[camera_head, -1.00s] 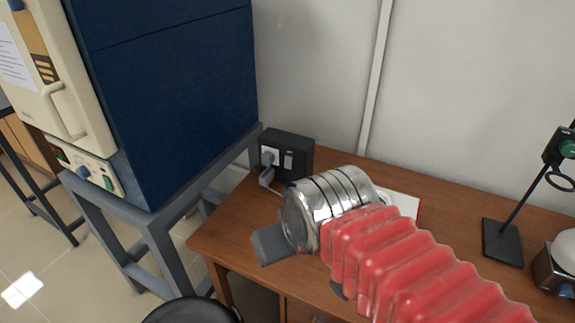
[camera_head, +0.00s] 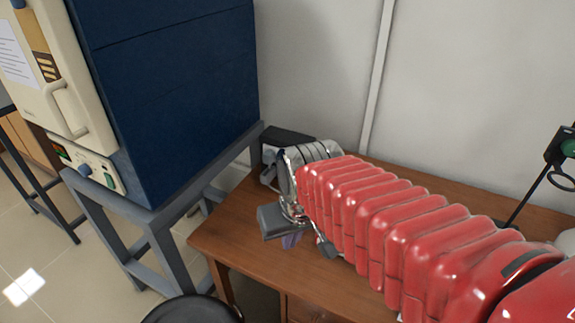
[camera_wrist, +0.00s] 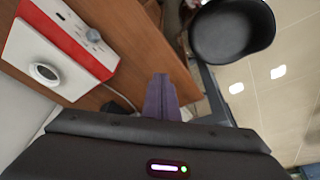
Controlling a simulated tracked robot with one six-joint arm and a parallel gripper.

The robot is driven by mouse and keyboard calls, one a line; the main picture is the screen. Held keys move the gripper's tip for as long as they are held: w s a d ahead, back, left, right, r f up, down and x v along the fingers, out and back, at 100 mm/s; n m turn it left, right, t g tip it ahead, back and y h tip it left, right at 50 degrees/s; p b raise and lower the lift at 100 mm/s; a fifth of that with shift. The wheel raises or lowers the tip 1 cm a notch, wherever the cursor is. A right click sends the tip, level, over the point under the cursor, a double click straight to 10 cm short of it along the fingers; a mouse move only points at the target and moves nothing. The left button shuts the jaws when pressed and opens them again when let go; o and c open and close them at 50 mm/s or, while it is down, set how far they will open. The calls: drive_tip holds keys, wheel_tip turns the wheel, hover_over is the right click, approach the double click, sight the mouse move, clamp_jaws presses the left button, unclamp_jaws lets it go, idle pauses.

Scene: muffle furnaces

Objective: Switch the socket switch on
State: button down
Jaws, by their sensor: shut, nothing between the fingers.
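The dark socket box (camera_head: 285,137) stands at the back left of the wooden desk, beside the blue furnace. Only its top and a little of its left side show in the head view; its switch is hidden behind my arm. In the wrist view the purple fingers (camera_wrist: 162,97) are together and empty, over the desk. I cannot make out the socket switch in either view.
The blue furnace (camera_head: 165,90) on a grey stand (camera_head: 160,225) borders the desk (camera_head: 235,245) on the left. A black stool (camera_head: 190,310) is in front. A red and white device (camera_wrist: 62,50) lies on the desk in the wrist view. A retort stand (camera_head: 540,175) is at the right.

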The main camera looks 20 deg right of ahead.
drive_tip(key=w+d+f+n, duration=0.1)
drive_tip(key=w+d+f, duration=0.2)
drive_tip(key=w, duration=0.4)
drive_tip(key=w+d+f+n, duration=0.1)
drive_tip(key=w+d+f, duration=0.25)
drive_tip(key=w, duration=0.45)
drive_tip(key=w+d+f+n, duration=0.2)
drive_tip(key=w+d, duration=0.2)
drive_tip(key=w, duration=0.3)
drive_tip(key=w+d+r+n+t+h, duration=0.1)
drive_tip(key=w+d+r+n+t, duration=0.1)
drive_tip(key=w, duration=0.6)
drive_tip(key=shift+w+d+r+n+t, duration=0.2)
drive_tip(key=shift+r+n+t, duration=0.4)
drive_tip(key=shift+n, duration=0.2)
drive_tip(key=w+d+f, duration=0.4)
drive_tip(key=w+f, duration=0.4)
drive_tip(key=shift+d+f, duration=0.15)
drive_tip(key=shift+f, duration=0.2)
